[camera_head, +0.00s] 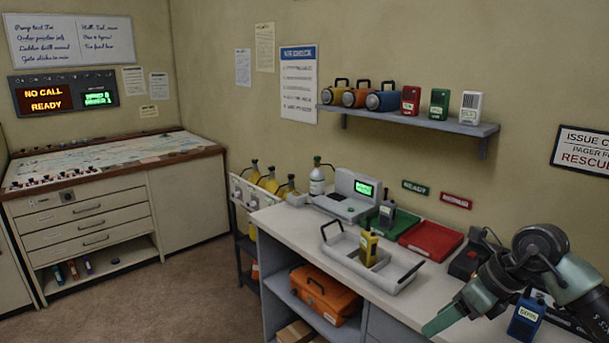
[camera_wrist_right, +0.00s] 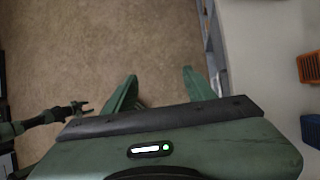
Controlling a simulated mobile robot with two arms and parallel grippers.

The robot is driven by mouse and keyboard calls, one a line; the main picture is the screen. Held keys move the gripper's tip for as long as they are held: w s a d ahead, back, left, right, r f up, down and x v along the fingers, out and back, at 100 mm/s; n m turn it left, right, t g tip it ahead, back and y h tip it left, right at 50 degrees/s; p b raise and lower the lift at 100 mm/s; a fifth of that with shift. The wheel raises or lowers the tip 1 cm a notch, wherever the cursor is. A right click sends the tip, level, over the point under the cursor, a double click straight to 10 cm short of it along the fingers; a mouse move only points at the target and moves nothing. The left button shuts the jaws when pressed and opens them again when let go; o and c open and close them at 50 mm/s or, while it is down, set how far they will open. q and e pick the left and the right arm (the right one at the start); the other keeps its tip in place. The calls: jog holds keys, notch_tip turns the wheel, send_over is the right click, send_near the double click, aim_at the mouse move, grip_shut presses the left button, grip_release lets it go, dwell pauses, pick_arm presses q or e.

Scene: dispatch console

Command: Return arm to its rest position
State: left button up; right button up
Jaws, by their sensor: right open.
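My right arm comes in from the right edge of the head view, and its green gripper (camera_head: 442,322) hangs at the front edge of the counter, pointing down and left. In the right wrist view its two green fingers (camera_wrist_right: 158,90) stand wide apart with nothing between them, over the brown carpet beside the counter. My left gripper (camera_wrist_right: 80,109) shows small and dark at the left of the right wrist view; its jaws are too small to read. It does not show in the head view.
The counter (camera_head: 290,222) holds a grey tray (camera_head: 340,245) with a yellow radio (camera_head: 368,248), a green tray, a red tray (camera_head: 431,240) and a weighing device. A blue radio (camera_head: 526,316) stands near my right arm. An orange case (camera_head: 325,295) sits below. The carpet is clear.

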jog(key=w+a+f+m+t+y, duration=0.5)
jog(key=a+f+m+y, duration=0.45)
jog(key=f+m, duration=0.35)
jog(key=s+d+f+m+t+h, duration=0.1)
jog(key=d+f+m+t+h, duration=0.15)
jog(key=f+m, duration=0.4)
jog(key=s+d+f+m+t+h, duration=0.1)
jog(key=s+d+f+m+h, duration=0.2)
jog(key=f, duration=0.6)
jog(key=d+f+m+t+h, duration=0.1)
jog(key=f+m+t+h, duration=0.15)
jog(key=f+m, duration=0.45)
jog(key=s+d+f+m+g+h, duration=0.3)
jog(key=s+f+m+g+h, duration=0.3)
jog(key=s+f, duration=1.2)
pick_arm(q)
jog(key=shift+w, duration=0.55)
pick_arm(e)
jog(key=s+a+f+m+g, duration=0.1)
jog(key=s+f+m+g, duration=0.2)
jog(key=s, duration=1.1)
jog(key=s+a+f+m+g, duration=0.1)
jog(key=s+f+m+g, duration=0.2)
jog(key=s+f, duration=0.5)
jog(key=s, duration=0.6)
jog(key=shift+s+a+f+g+h, duration=0.2)
jog(key=shift+s+a+g+h, duration=0.1)
jog(key=shift+a+h, duration=0.1)
